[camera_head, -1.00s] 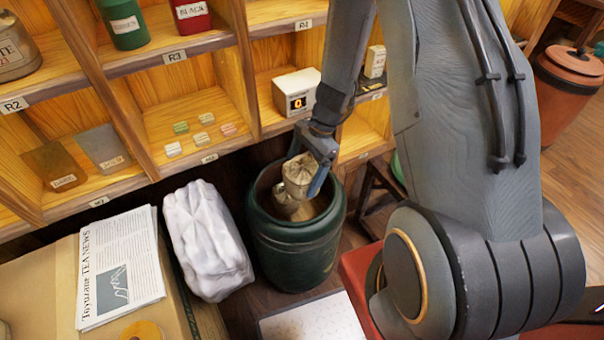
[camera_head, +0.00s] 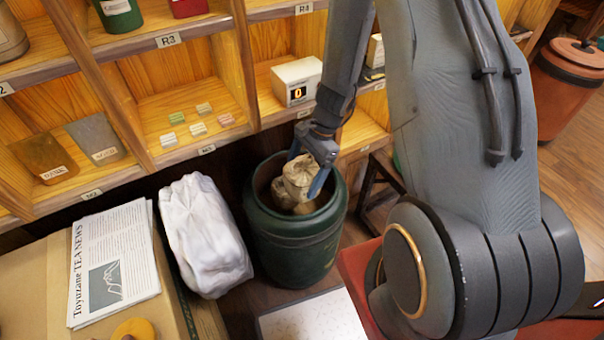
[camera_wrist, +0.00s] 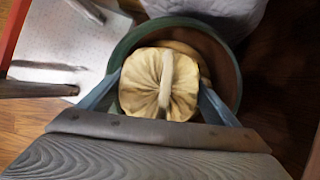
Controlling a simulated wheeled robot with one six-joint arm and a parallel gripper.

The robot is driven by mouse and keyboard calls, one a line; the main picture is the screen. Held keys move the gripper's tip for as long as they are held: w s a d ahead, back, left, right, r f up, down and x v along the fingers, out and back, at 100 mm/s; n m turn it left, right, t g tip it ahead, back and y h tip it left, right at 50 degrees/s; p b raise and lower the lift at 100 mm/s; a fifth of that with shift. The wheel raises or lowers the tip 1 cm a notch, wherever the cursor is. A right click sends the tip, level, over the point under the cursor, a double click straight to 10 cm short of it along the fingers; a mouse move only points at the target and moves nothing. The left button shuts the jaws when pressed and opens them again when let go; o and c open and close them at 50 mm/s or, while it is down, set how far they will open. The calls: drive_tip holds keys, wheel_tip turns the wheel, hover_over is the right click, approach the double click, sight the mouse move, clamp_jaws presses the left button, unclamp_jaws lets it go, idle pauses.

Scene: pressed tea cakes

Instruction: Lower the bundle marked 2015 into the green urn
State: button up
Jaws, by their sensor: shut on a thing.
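The green urn (camera_head: 295,248) stands on the floor in front of the shelves, its mouth open. My gripper (camera_head: 306,178) is at the urn's mouth, with its two fingers on either side of a tan wrapped bundle (camera_head: 300,177). In the wrist view the bundle (camera_wrist: 158,84) shows its pleated, tied top between the fingers, over the urn's mouth (camera_wrist: 226,60). Another tan shape lies lower inside the urn, partly hidden behind the held bundle. No 2015 mark is readable on the bundle from here.
A white wrapped bulk (camera_head: 205,235) stands close left of the urn. A newspaper (camera_head: 113,265) lies on a box at the left. Shelves (camera_head: 190,108) with tins, small blocks and a white box (camera_head: 296,82) rise behind. A white speckled board (camera_head: 312,318) lies in front.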

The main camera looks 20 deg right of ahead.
wheel_tip(320, 180, down, 16)
drive_tip(key=b, duration=1.2)
idle(1.9)
drive_tip(key=shift+f+b, duration=1.05)
drive_tip(key=shift+f, duration=0.15)
idle(1.3)
drive_tip(key=o, duration=1.5)
drive_tip(key=shift+c, duration=0.2)
drive_tip(key=shift+s, duration=0.1)
drive_tip(key=p+v, duration=0.1)
drive_tip(key=v, duration=0.6)
drive_tip(key=shift+r+p, duration=0.3)
drive_tip(key=shift+r, duration=0.05)
